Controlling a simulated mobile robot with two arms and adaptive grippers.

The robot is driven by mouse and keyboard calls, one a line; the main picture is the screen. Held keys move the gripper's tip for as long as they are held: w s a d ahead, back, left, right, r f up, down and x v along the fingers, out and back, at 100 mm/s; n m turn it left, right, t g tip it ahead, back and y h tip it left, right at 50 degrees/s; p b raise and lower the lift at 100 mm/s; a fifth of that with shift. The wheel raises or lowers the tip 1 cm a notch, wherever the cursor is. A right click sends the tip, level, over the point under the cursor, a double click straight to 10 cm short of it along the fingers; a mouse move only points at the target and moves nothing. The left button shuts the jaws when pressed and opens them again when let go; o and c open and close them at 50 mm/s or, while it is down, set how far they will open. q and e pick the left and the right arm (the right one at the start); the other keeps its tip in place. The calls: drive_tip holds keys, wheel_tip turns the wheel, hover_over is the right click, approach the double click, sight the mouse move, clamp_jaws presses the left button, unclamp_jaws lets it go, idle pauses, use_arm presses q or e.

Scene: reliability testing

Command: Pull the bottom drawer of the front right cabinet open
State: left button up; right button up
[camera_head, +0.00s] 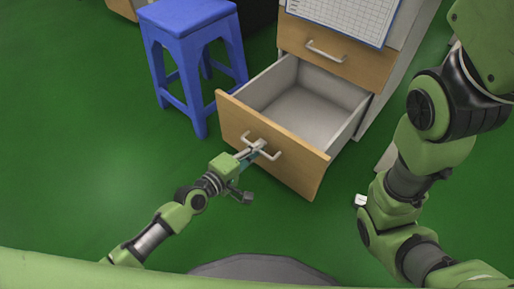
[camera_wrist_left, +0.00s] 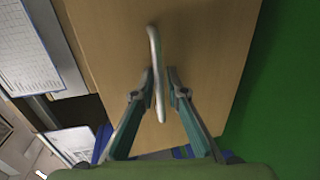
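The cabinet's lower drawer (camera_head: 272,142) is pulled well out in the head view, showing its empty grey inside. Its wooden front also fills much of the left wrist view (camera_wrist_left: 205,45). The pale bar handle (camera_head: 272,153) is on that front. My left gripper (camera_head: 257,148) is at the handle. In the left wrist view the handle (camera_wrist_left: 155,45) runs between the two closely spaced fingertips (camera_wrist_left: 161,78), nearer one of them. The gripper looks shut on it, though the exact contact is hard to see. My right arm is at the right; its gripper does not show.
A closed upper drawer (camera_head: 338,60) is above the open one, with a printed sheet (camera_head: 345,15) over it. A blue stool (camera_head: 190,50) stands left of the cabinet. Green floor (camera_head: 100,150) is clear to the left of the drawer.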

use_arm(q)
drive_tip(key=shift+s+a, duration=0.1)
drive_tip(key=v, duration=1.1)
drive_tip(key=shift+s+a, duration=0.25)
drive_tip(key=shift+r, duration=0.15)
